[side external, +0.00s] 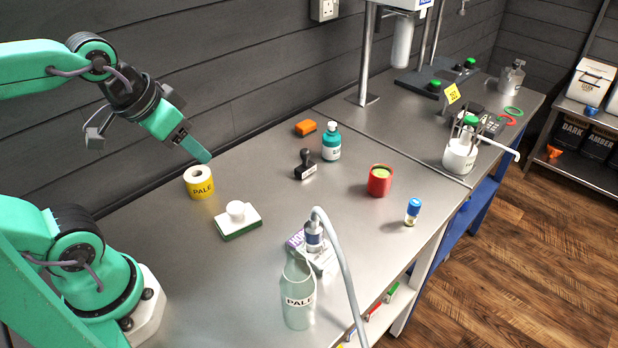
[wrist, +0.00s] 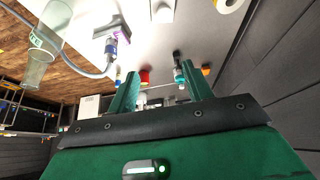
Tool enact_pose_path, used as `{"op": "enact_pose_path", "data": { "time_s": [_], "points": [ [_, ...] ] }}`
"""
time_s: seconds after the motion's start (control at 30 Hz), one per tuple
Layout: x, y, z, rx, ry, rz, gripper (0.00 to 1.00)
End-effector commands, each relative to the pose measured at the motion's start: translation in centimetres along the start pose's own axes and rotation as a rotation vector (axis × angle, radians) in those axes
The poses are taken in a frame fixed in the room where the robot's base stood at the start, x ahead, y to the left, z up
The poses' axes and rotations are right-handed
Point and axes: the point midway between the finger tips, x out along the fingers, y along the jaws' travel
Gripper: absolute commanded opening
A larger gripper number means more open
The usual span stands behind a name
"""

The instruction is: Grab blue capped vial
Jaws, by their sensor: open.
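The blue capped vial (side external: 413,211) stands upright on the steel bench near its front right edge, with a pale label below the blue cap. My gripper (side external: 207,157) is raised over the far left of the bench, well apart from the vial. In the wrist view my gripper (wrist: 158,72) has its two fingers spread with nothing held between them. A small blue-topped thing beside the left finger there looks like the vial, but it is too small to be sure.
A red can (side external: 380,181), teal bottle (side external: 331,146), black stamp (side external: 305,166) and orange block (side external: 305,127) stand mid-bench. A yellow tape roll (side external: 199,189) and white-topped scrubber (side external: 238,226) are nearer my arm.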

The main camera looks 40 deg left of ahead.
Motion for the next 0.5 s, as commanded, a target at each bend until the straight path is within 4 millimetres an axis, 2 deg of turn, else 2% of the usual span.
{"op": "enact_pose_path", "data": {
  "time_s": [0.27, 0.5],
  "points": [
    [-0.1, 0.3, -1.4, -0.004, -0.014, 0.006, 0.50],
    [-0.1, 1.3, -5.2, -0.013, -0.056, 0.020, 0.50]
  ]
}}
